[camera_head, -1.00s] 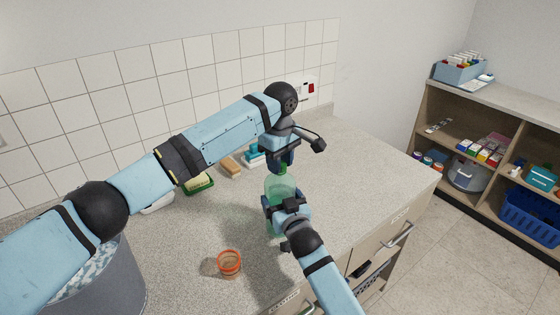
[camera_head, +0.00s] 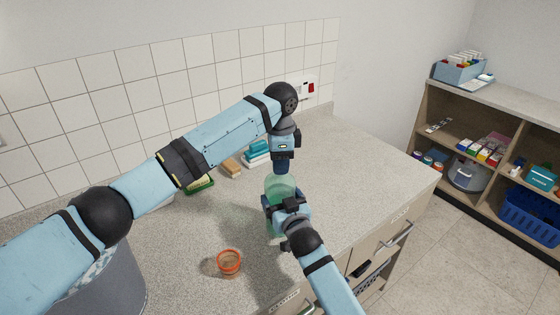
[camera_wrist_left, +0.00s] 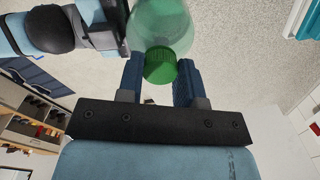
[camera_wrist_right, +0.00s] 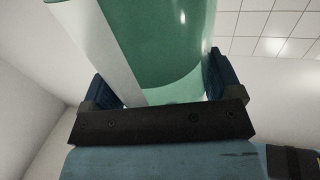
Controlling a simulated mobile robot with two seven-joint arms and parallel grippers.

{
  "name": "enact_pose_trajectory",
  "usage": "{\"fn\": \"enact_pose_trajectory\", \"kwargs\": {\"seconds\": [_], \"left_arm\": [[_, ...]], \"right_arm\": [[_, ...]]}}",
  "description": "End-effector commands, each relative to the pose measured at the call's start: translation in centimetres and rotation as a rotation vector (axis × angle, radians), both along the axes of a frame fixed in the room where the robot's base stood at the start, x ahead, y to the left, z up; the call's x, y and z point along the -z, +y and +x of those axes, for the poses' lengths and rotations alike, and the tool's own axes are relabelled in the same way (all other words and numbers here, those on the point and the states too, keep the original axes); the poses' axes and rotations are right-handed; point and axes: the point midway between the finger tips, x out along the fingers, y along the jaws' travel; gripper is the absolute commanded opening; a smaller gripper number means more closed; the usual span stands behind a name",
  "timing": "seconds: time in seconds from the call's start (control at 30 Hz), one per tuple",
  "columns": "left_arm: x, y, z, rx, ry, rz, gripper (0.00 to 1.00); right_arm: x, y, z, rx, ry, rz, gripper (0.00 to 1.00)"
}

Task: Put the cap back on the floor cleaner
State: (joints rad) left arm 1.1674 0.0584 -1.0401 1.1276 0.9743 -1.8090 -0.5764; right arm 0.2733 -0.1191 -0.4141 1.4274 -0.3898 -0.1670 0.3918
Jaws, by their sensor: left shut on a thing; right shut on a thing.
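The floor cleaner is a clear green bottle (camera_head: 279,184) standing upright on the counter. My right gripper (camera_head: 272,208) is shut around its body; the right wrist view shows the green bottle wall (camera_wrist_right: 170,40) with a white label between the fingers. The green ribbed cap (camera_wrist_left: 160,66) is between the fingers of my left gripper (camera_head: 282,169), directly above the bottle. In the left wrist view the cap lines up with the bottle's top (camera_wrist_left: 165,22). Whether it is seated on the neck I cannot tell. The head view hides the cap behind the left fingers.
An orange-rimmed cup (camera_head: 229,263) stands at the counter's front. A brown block (camera_head: 232,166), a teal-and-white item (camera_head: 257,152) and a green dish (camera_head: 201,186) lie near the tiled wall. A grey bucket (camera_head: 120,280) is at lower left. The counter right of the bottle is clear.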

Motion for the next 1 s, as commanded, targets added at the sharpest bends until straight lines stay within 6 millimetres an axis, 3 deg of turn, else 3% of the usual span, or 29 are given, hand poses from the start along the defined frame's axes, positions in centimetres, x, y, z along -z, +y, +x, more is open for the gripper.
{"fn": "enact_pose_trajectory", "kwargs": {"seconds": [0.4, 0.6, 0.63, 0.73, 1.0], "left_arm": [[0.08, 0.05, 0.0, 0.901, 0.003, 0.002, 0.05], [0.09, 0.02, -0.01, 0.956, 0.003, 0.001, 0.05], [0.09, 0.02, -0.01, 0.956, 0.003, 0.0, 0.4], [0.09, 0.02, -0.01, 0.955, 0.003, 0.0, 0.63], [0.01, 0.01, 0.0, 0.954, 0.002, 0.0, 0.63]], "right_arm": [[0.01, -0.02, 0.02, 0.0, 0.0, 0.001, 0.18], [0.01, -0.03, 0.01, 0.0, 0.0, 0.001, 0.18], [0.01, -0.03, 0.01, 0.0, 0.0, 0.001, 0.18], [0.01, -0.03, 0.01, 0.0, 0.0, 0.001, 0.18], [0.0, -0.02, 0.01, 0.0, 0.0, 0.0, 0.18]]}}
